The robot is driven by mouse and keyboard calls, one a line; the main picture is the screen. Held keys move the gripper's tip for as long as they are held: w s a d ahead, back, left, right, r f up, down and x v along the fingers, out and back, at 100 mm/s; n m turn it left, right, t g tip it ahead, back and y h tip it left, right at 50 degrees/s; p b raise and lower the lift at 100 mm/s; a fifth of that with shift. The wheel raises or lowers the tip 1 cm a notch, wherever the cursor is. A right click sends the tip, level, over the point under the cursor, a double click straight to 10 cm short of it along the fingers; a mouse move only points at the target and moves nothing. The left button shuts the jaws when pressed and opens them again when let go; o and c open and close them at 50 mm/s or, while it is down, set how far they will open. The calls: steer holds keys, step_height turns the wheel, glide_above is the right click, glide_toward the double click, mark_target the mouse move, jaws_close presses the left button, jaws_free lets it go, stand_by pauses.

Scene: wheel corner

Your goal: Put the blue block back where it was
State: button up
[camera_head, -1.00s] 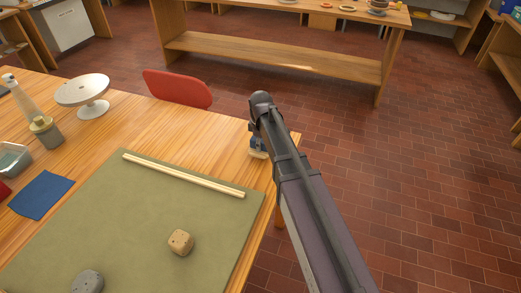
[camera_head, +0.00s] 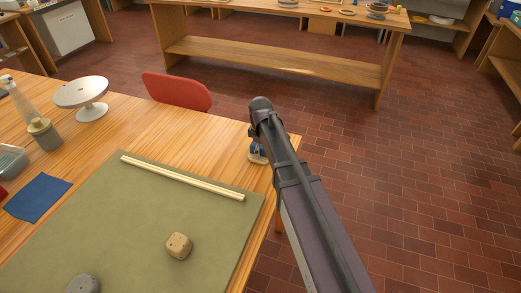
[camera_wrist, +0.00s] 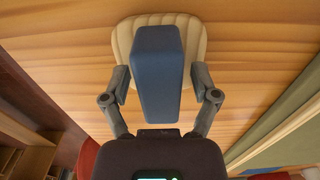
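The blue block (camera_wrist: 158,75) stands out large in the wrist view, between the two fingers of my gripper (camera_wrist: 161,80). Behind it is a cream dish with a scalloped rim (camera_wrist: 121,42), on the wooden table. One finger is on each side of the block; I cannot tell whether both press on it or a narrow gap remains. In the head view my gripper (camera_head: 256,145) is at the table's far right corner, mostly hidden by my arm. Only a sliver of the pale dish (camera_head: 258,160) shows below it.
A green mat (camera_head: 120,215) with pale sticks (camera_head: 180,177), a tan cube (camera_head: 178,246) and a grey rounded block (camera_head: 84,285) lies left of my gripper. A blue cloth (camera_head: 38,197), a jar (camera_head: 43,134) and a white turntable (camera_head: 81,92) are farther left. A red chair (camera_head: 177,91) stands behind.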

steer(key=shift+r, duration=0.15)
step_height(320, 180, up, 12)
steer(key=p, duration=1.2)
stand_by(0.4)
steer(key=shift+s+d, duration=0.1)
steer(key=shift+d, duration=0.05)
stand_by(0.5)
steer(key=s+d+m, duration=1.3)
steer(key=s+d, duration=0.1)
steer(key=s, duration=0.2)
steer(key=shift+s+m, duration=0.3)
